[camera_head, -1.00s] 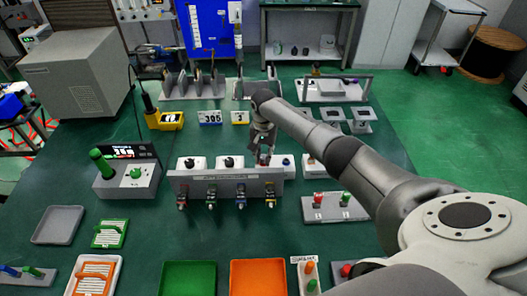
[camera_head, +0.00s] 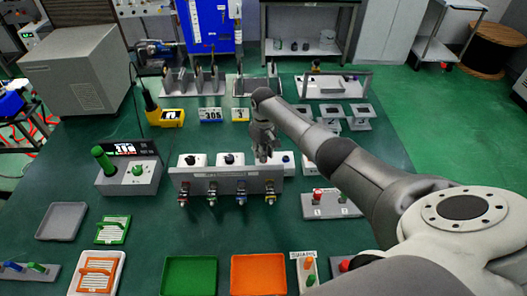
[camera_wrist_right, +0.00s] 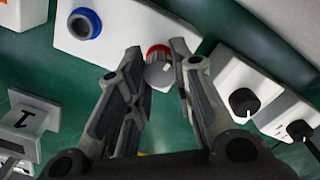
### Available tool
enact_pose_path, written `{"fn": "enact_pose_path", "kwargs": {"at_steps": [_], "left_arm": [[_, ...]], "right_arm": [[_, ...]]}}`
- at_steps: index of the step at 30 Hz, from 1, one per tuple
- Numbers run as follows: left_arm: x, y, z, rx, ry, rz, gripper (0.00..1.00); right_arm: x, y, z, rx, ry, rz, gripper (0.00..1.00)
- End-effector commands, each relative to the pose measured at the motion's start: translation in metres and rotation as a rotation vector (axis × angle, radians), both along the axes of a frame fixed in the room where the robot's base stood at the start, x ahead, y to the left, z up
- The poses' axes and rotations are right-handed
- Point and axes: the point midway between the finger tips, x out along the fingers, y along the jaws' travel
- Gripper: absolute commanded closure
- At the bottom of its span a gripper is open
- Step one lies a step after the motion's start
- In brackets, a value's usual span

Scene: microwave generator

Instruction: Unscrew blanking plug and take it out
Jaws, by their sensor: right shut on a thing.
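A grey blanking plug (camera_wrist_right: 158,74) with a red ring at its base sits on a white block (camera_wrist_right: 118,22) in the right wrist view. My right gripper (camera_wrist_right: 160,60) has its fingers on both sides of the plug and is shut on it. In the head view my right gripper (camera_head: 263,157) reaches down to the white block (camera_head: 279,169) at the right end of the grey rack, and hides the plug. A blue-ringed port (camera_wrist_right: 84,24) shows beside the plug on the same block. My left gripper is not in view.
White blocks with black knobs (camera_wrist_right: 243,102) stand close to the right gripper. The grey rack (camera_head: 224,186) with several hanging connectors runs in front of them. Green (camera_head: 188,278) and orange (camera_head: 258,278) trays lie at the front. Green table surface is bare between rack and trays.

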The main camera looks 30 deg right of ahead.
Motion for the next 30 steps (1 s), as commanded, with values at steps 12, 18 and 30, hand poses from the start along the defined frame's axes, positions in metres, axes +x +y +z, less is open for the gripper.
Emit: {"fn": "enact_pose_path", "kwargs": {"at_steps": [12,18,30], "left_arm": [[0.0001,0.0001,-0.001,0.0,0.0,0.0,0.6],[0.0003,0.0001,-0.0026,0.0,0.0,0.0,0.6],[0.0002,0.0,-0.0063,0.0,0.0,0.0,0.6]], "right_arm": [[0.0006,0.0,0.0004,0.001,-0.002,0.394,1.0],[0.0004,-0.0002,0.0002,0.0,-0.001,0.583,1.0],[0.0006,-0.0002,0.0004,0.0,-0.002,0.904,1.0]]}}
